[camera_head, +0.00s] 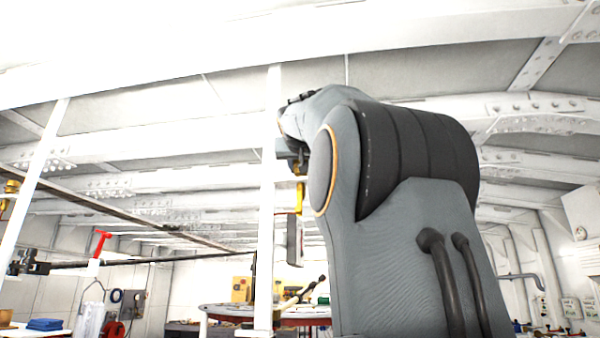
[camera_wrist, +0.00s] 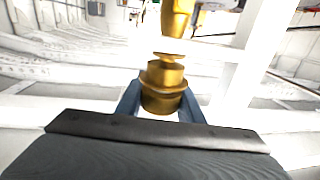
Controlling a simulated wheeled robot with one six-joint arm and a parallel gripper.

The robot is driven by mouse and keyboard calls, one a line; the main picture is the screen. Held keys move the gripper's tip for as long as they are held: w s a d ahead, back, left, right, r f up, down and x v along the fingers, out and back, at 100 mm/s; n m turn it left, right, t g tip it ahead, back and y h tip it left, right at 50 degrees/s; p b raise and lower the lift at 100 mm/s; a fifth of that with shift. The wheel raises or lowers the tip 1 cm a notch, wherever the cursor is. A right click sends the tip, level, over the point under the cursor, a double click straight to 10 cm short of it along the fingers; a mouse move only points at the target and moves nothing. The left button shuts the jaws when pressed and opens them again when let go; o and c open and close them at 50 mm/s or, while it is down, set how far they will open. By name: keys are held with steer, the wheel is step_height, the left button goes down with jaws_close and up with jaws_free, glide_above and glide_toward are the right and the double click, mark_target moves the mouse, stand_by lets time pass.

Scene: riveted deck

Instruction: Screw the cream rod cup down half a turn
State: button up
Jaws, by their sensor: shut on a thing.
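In the wrist view, a stepped brass-gold fitting (camera_wrist: 163,88) stands between the two blue-grey fingers of my gripper (camera_wrist: 161,104). My gripper is shut on its lower, wider part. A narrower gold part (camera_wrist: 176,18) shows above it in the picture. I see no clearly cream cup; whether this gold fitting is the rod cup, I cannot tell. In the head view, a gold piece (camera_head: 299,196) shows below my wrist, beside a white post, with a grey plate (camera_head: 294,241) hanging under it. My arm hides much around it, and the fingers are not clear there.
The white post (camera_head: 268,200) stands close to the left of my wrist. A long dark rail (camera_head: 110,210) runs at the left, with another gold fitting (camera_head: 10,188) near the edge. A round red-topped table (camera_head: 225,310) and a cream rod (camera_head: 298,294) are lower down. White beams cross overhead.

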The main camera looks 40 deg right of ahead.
steer(key=shift+s+m+g+h+b, duration=0.1)
steer(key=shift+m+g+h+b, duration=0.3)
steer(key=shift+h, duration=0.1)
steer(key=o, duration=1.1)
steer(key=shift+d, duration=0.1)
steer(key=b+v, duration=0.3)
steer(key=v, duration=0.5)
steer(key=shift+b, duration=0.3)
steer(key=shift+r, duration=0.15)
